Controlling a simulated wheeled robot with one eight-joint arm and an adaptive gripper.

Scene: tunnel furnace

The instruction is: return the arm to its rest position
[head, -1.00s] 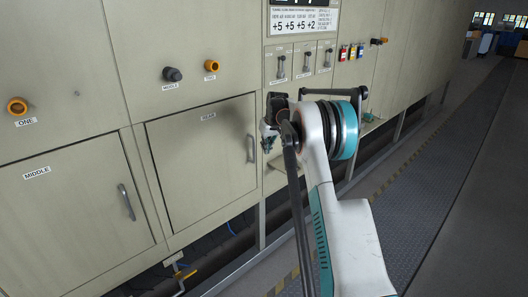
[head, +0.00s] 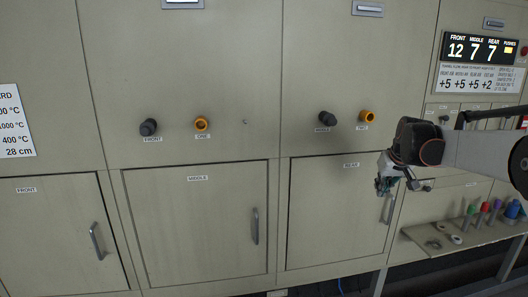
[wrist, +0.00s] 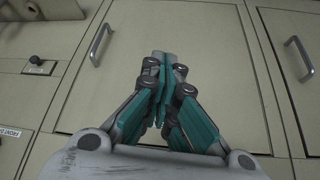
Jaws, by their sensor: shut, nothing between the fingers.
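My gripper (head: 386,186) is at the right of the head view, in front of the cabinet door labelled REAR (head: 335,212), near its handle (head: 388,208). My arm reaches in from the right edge of that view. In the wrist view the teal fingers of my gripper (wrist: 162,62) are together with nothing between them. Behind them is a beige door panel (wrist: 190,75) with a metal handle (wrist: 100,44) at its upper left. Whether the gripper touches the panel cannot be told, but it looks apart from it.
A ledge (head: 470,238) at the right holds several coloured-handled items and small rings. Black knobs (head: 148,127) and orange knobs (head: 201,124) stick out of the furnace front. The display (head: 480,48) reads 12, 7, 7. The MIDDLE door (head: 200,225) is shut.

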